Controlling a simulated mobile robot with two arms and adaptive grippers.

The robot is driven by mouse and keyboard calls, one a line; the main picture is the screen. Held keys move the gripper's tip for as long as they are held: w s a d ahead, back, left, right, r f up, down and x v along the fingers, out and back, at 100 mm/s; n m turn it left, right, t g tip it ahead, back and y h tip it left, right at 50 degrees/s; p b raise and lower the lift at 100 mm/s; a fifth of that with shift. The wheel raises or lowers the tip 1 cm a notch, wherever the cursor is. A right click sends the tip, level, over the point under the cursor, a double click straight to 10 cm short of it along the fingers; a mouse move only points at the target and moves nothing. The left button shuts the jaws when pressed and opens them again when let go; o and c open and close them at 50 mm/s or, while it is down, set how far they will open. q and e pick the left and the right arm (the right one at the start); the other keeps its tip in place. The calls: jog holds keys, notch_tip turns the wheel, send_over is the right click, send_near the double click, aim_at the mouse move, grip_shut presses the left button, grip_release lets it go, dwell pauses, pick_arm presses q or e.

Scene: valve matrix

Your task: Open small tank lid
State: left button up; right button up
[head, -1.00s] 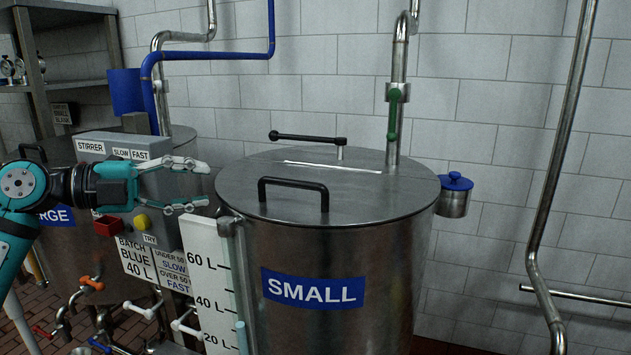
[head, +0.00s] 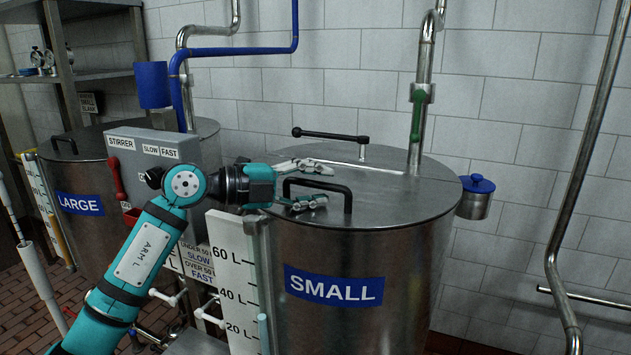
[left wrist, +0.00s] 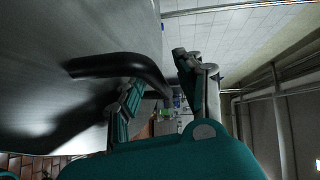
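The small tank (head: 330,310) is a steel drum with a blue SMALL label. Its round steel lid (head: 400,200) lies flat on top, closed. A black bar handle (head: 335,187) stands up at the lid's front left. My left gripper (head: 322,184) is at this handle with its fingers spread, one on the far side and one on the near side in the head view. In the left wrist view the bent black handle (left wrist: 110,65) reaches in toward the gap between the open fingers (left wrist: 160,78). I cannot tell whether they touch it. My right gripper is out of view.
A black lever (head: 330,135) stands at the back of the lid. A pipe with a green handle (head: 416,115) rises behind it. A blue-capped cup (head: 475,197) hangs at the tank's right. The stirrer box (head: 150,148) and large tank (head: 85,170) are left.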

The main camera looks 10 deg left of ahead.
pick_arm(q)
jog(key=shift+c, duration=0.7)
jog(key=shift+d, duration=0.1)
grip_shut()
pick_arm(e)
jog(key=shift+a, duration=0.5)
pick_arm(q)
jog(key=shift+f, duration=0.1)
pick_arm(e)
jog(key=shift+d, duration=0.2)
